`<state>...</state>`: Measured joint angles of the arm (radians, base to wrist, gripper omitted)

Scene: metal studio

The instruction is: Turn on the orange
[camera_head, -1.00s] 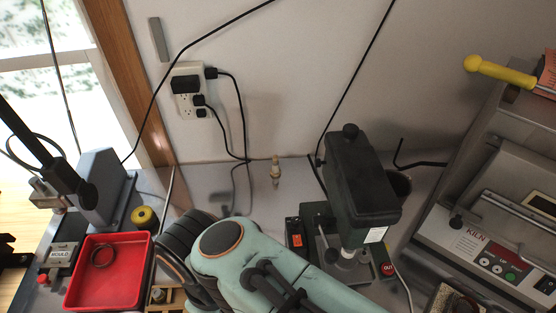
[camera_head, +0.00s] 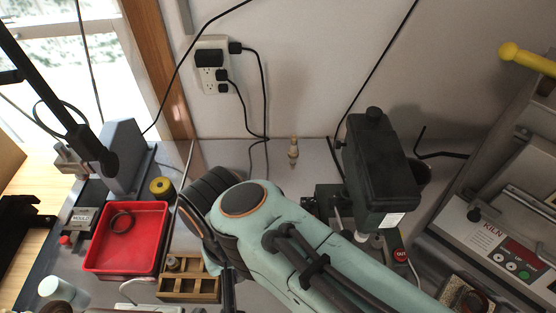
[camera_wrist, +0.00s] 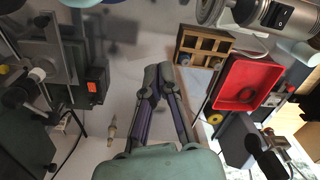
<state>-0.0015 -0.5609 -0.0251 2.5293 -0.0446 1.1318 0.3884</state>
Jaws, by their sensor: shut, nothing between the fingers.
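In the wrist view, an orange switch (camera_wrist: 93,87) sits on a dark box at the base of the green drill press (camera_wrist: 35,120). My gripper (camera_wrist: 157,76) is shut and empty, to the right of the switch in that view and apart from it. In the head view, the drill press (camera_head: 383,165) stands at the back of the bench. My arm crosses in front of its base there, and I cannot clearly make out the orange switch. My fingertips are not clear in the head view.
A red tray (camera_head: 95,262) with a dark ring and a wooden organizer (camera_head: 190,287) lie left of the arm. A small bottle-like item (camera_head: 293,150) stands by the wall. A kiln (camera_head: 480,235) fills the right side. Black cables hang from the wall outlet (camera_head: 215,65).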

